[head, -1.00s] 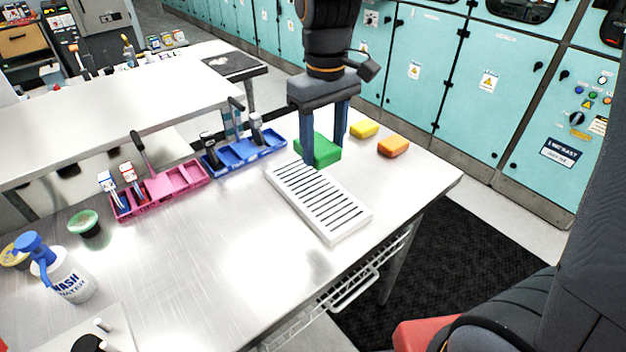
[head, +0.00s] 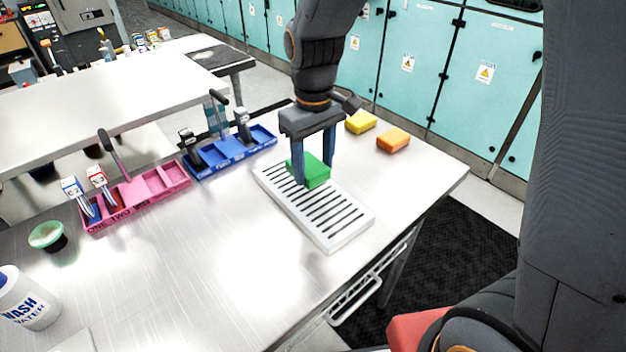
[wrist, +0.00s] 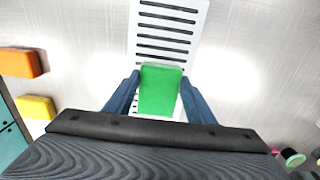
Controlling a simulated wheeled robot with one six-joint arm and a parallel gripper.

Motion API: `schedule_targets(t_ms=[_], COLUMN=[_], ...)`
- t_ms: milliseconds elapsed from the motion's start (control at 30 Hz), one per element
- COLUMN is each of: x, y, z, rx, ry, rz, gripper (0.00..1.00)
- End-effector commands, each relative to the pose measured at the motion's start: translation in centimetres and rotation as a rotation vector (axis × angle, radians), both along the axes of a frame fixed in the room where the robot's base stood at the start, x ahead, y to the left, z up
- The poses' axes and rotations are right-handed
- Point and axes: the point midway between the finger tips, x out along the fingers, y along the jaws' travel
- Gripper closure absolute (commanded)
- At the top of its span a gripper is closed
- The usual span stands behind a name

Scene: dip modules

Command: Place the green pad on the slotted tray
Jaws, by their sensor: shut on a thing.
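The green pad (head: 315,171) is between the two blue fingers of my gripper (head: 314,170), which is shut on it. In the wrist view the green pad (wrist: 160,90) sits between the fingertips, over one end of the slotted tray (wrist: 166,30). The white slotted tray (head: 343,238) lies on the metal table, its slots showing in front of the pad. In the head view the pad is over the tray's far end. I cannot tell whether it touches the tray. Part of the tray's far end is hidden by the pad and fingers.
A yellow pad (head: 360,122) and an orange pad (head: 393,140) lie on the table behind the tray. A blue holder (head: 232,153) and a pink holder (head: 150,190) with tools stand to the left.

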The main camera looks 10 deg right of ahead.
Motion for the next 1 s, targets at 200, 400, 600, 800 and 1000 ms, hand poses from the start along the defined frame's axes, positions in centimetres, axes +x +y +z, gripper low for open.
schedule_targets(t_ms=[200,400,600,800,1000], x=[-0.1,-0.1,0.0,0.0,0.0], y=[0.0,0.0,0.0,0.0,0.0], z=[-1.9,-4.3,-4.9,-5.0,-5.1], rx=[-0.001,0.000,0.001,0.000,0.001], ry=[0.003,0.002,-0.001,0.000,-0.001], rz=[0.000,0.000,0.000,0.000,0.000], gripper=[0.71,0.71,0.71,0.71,0.31])
